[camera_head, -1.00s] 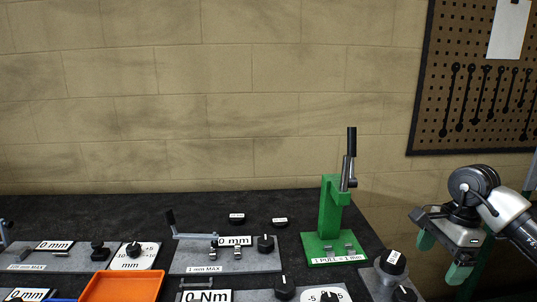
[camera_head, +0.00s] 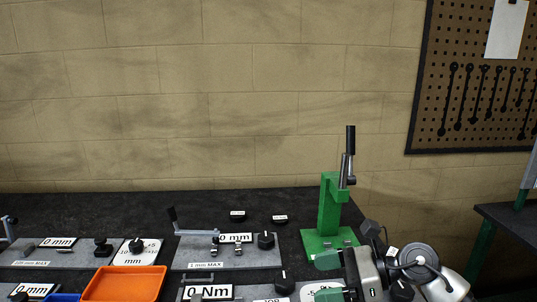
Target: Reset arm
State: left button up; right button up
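My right gripper (camera_head: 328,277) is at the lower right, with its arm coming in from the right edge. It points left, and its two green fingertips stand apart with nothing seen held between them. It is in front of the green lever press (camera_head: 329,205) and covers part of the press's base. The press's black-handled lever (camera_head: 350,150) stands upright. My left gripper is not in view.
The dark workbench (camera_head: 60,208) holds a grey crank fixture (camera_head: 245,258), an orange tray (camera_head: 125,284), a "0 Nm" panel (camera_head: 208,292) and several black knobs. A tool pegboard (camera_head: 475,90) hangs on the wall at right. The bench's back strip is mostly clear.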

jog(key=s+a+r+m+t+y, duration=0.1)
jog(key=a+r+m+t+y, duration=0.2)
jog(key=m+t+y, duration=0.3)
jog(key=s+d+f+m+t+h, duration=0.2)
jog(key=d+f+m+t+h, duration=0.3)
jog(key=m+h, duration=0.85)
jog(key=s+d+f+m+t+h, duration=0.2)
jog(key=d+f+m+t+h, duration=0.35)
jog(key=m, duration=1.55)
jog(key=s+d+f+m+g+h, duration=0.1)
jog(key=s+f+m+g, duration=0.5)
jog(key=s, duration=0.4)
jog(key=s+d+f+m+g, duration=0.1)
jog(key=s+f+m+g, duration=0.2)
jog(key=s+f+g, duration=0.65)
notch_tip(320, 180, down, 25)
jog(key=s, duration=0.2)
jog(key=s+d+f+g, duration=0.2)
jog(key=s+d+f, duration=0.1)
jog(key=s+f, duration=1.3)
jog(key=shift+s+f, duration=0.3)
jog(key=shift+s, duration=0.05)
